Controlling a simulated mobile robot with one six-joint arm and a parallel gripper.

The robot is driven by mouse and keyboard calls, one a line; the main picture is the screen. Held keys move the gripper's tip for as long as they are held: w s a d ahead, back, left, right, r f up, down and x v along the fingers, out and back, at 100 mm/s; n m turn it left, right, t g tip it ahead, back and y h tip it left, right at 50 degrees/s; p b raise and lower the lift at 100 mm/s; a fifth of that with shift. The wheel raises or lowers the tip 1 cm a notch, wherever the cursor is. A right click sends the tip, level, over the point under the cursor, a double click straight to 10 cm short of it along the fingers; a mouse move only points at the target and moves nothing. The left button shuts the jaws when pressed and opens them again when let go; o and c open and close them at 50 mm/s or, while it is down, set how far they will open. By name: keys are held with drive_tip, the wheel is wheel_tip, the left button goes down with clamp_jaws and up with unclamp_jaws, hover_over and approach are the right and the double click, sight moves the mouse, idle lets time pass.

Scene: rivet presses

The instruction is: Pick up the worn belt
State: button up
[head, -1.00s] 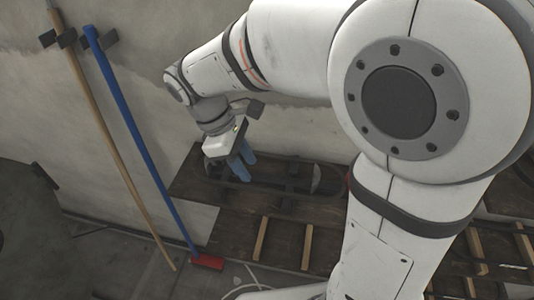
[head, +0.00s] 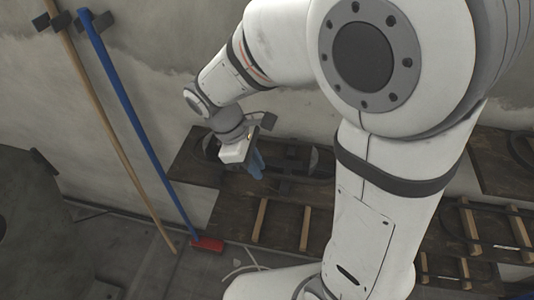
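A dark belt loop (head: 323,168) appears to lie on the dark wooden boards against the wall. It is hard to tell from the boards, and I cannot tell whether it is worn. Part of it is hidden behind my gripper and arm.
A blue-handled broom with a red head (head: 207,244) and a wooden pole (head: 115,140) lean on the wall at left. More dark boards with dark loops (head: 480,222) lie at right. Wooden slats (head: 306,228) show in front. My arm hides much of the right.

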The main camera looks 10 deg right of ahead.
clamp_jaws()
drive_tip(key=shift+a+r, duration=0.1)
drive_tip(key=shift+w+a+r, duration=0.1)
drive_tip(key=shift+a+r, duration=0.05)
drive_tip(key=shift+r, duration=0.05)
drive_tip(key=w+a+r, duration=0.1)
drive_tip(key=a+r, duration=0.1)
drive_tip(key=a, duration=0.2)
drive_tip(key=w+a+r, duration=0.2)
drive_tip(key=a, duration=0.2)
drive_tip(key=w+a+r, duration=0.1)
drive_tip(key=a+r, duration=0.2)
drive_tip(key=a, duration=0.1)
drive_tip(key=shift+w+a+b, duration=0.1)
drive_tip(key=shift+w+b, duration=0.05)
drive_tip(key=shift+b, duration=0.2)
drive_tip(key=shift+a+r, duration=0.2)
drive_tip(key=shift+a, duration=0.05)
